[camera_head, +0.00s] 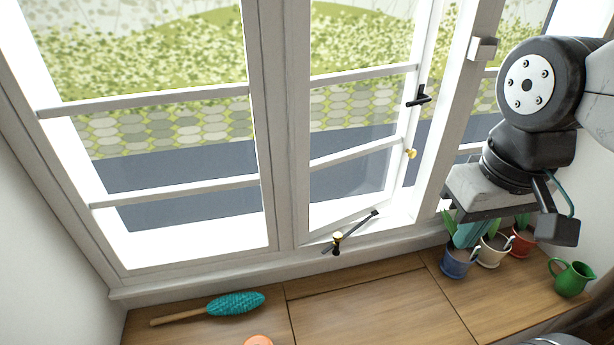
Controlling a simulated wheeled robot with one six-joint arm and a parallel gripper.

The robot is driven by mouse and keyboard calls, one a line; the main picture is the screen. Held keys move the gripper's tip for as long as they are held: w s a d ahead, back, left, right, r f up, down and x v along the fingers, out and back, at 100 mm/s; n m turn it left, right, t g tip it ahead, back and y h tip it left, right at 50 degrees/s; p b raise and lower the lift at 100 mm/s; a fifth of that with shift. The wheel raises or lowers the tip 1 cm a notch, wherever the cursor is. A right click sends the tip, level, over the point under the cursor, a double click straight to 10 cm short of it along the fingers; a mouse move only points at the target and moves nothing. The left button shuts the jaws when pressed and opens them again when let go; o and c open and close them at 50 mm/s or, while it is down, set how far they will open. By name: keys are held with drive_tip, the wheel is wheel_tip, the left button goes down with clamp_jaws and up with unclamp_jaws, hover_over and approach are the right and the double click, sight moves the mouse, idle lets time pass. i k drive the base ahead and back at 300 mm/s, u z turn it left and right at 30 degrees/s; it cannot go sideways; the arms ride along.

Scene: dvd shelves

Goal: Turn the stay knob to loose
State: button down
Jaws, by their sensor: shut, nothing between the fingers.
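The window stay is a dark bar (358,226) lying at the foot of the open window sash (352,130). A small brass stay knob (337,237) sits at its left end, over a dark bracket on the lower frame. The knob's setting is too small to read. My gripper (467,238) hangs at the right, pointing down above the flower pots, well to the right of the knob and apart from it. It is shut and empty; its fingertips are hard to make out against the plants.
A black window handle (418,97) and a brass knob (410,153) are on the sash edge. Blue (457,263), cream (493,252) and red (523,243) pots stand below my gripper, with a green jug (571,278) beside. A teal duster (235,304) lies left. The wooden surface's middle is clear.

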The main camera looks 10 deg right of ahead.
sight(336, 237)
drive_tip(key=k, duration=1.25)
drive_tip(key=z, duration=0.75)
drive_tip(key=i, duration=1.55)
drive_tip(key=u, duration=0.9)
